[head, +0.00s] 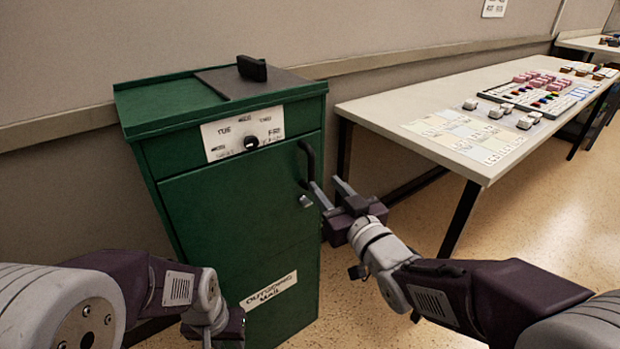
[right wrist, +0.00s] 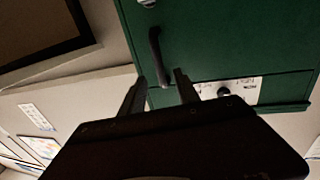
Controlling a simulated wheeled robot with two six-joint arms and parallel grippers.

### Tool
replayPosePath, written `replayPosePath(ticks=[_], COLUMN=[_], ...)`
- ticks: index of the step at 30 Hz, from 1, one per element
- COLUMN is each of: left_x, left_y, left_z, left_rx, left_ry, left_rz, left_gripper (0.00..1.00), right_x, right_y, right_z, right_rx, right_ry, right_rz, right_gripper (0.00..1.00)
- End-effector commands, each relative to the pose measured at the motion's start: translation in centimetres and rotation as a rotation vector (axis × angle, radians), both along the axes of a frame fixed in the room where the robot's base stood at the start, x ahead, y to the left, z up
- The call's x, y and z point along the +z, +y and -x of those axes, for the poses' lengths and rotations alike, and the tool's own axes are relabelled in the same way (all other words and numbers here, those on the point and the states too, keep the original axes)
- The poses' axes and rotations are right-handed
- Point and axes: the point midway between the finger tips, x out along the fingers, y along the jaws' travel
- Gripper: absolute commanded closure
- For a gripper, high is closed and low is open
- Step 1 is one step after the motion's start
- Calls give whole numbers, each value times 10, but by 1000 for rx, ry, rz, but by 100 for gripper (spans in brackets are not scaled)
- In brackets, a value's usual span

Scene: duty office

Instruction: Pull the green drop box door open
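The green drop box (head: 180,125) stands against the wall at left centre in the head view. Its green door (head: 235,215) looks closed and flush with the cabinet. A black bar handle (head: 311,160) is at the door's upper right edge. The handle also shows in the right wrist view (right wrist: 156,45). My right gripper (head: 326,183) is open and empty, fingers pointing at the door near the handle's lower end. In the right wrist view the handle's end appears between the fingertips; contact cannot be told. My left gripper (head: 215,328) is low before the door, its fingertips out of clear view.
A silver lock (head: 305,201) sits below the handle. A dark plate with a black block (head: 252,68) lies on the box top. A white table (head: 400,105) with cards and keyed panels stands close on the right. Speckled floor (head: 390,315) is open between box and table.

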Motion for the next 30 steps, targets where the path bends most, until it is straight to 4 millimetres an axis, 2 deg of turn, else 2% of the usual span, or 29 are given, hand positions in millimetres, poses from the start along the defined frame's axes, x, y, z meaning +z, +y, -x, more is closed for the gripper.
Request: replayPosePath(ticks=[6, 12, 22, 23, 26, 27, 30], left_x=[-14, -20, -20, -20, -20, -20, -20], left_y=[0, 0, 0, 0, 0, 0, 0], left_z=[0, 0, 0, 0, 0, 0, 0], left_rx=[0, 0, 0, 0, 0, 0, 0], left_ry=[0, 0, 0, 0, 0, 0, 0], left_rz=[0, 0, 0, 0, 0, 0, 0], left_gripper=[64, 64, 64, 64, 64, 64, 64], right_x=[-4, -2, -1, -1, -1, -1, -1], right_y=[19, 32, 35, 35, 35, 35, 35], right_z=[-41, -69, -76, -76, -76, -76, -76], right_rx=[1, 1, 0, 0, 0, 0, 0], right_ry=[2, 2, 2, 2, 2, 2, 2], right_rz=[0, 1, 1, 1, 1, 1, 1], right_gripper=[62, 62, 62, 68, 95, 100, 100])
